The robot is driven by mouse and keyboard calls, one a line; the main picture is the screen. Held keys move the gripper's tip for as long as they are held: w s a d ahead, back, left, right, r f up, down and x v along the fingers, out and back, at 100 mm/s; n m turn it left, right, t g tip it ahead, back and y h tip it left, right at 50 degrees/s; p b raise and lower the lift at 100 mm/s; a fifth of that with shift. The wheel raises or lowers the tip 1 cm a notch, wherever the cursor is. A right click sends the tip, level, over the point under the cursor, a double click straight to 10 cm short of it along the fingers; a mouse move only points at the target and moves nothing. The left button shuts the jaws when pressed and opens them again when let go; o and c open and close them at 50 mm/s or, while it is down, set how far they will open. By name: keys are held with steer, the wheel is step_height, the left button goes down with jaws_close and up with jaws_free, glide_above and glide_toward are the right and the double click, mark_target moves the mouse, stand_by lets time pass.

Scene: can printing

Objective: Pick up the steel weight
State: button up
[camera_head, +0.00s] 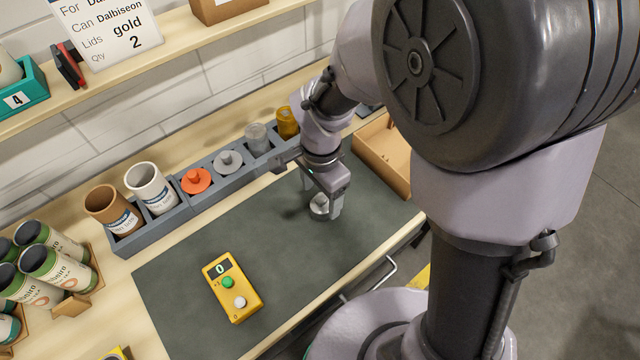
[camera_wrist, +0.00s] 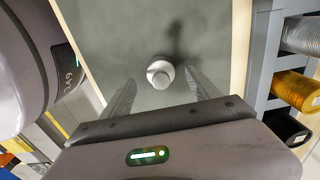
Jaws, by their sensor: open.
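The steel weight (camera_wrist: 160,73) is a small pale round piece with a knob on top, standing on the dark green mat (camera_wrist: 110,20) in the wrist view. In the head view the weight (camera_head: 319,206) is partly hidden by my gripper (camera_head: 322,204), which points down around or just over it. In the wrist view my gripper (camera_wrist: 158,92) is open, its two fingers apart, with the weight ahead between the lines of the fingertips. I cannot tell whether either finger touches it.
A grey rack (camera_head: 180,212) with cups, an orange lidded piece (camera_head: 196,180) and rolls runs behind the mat. A yellow counter (camera_head: 232,287) showing 0 lies on the mat. A wooden tray (camera_head: 385,150) stands at the right.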

mark_target(321, 205)
step_height(321, 205, down, 5)
steer(key=shift+w+f+b, duration=0.1)
steer(key=shift+b, duration=1.05)
steer(key=shift+c, duration=0.9)
jaws_close()
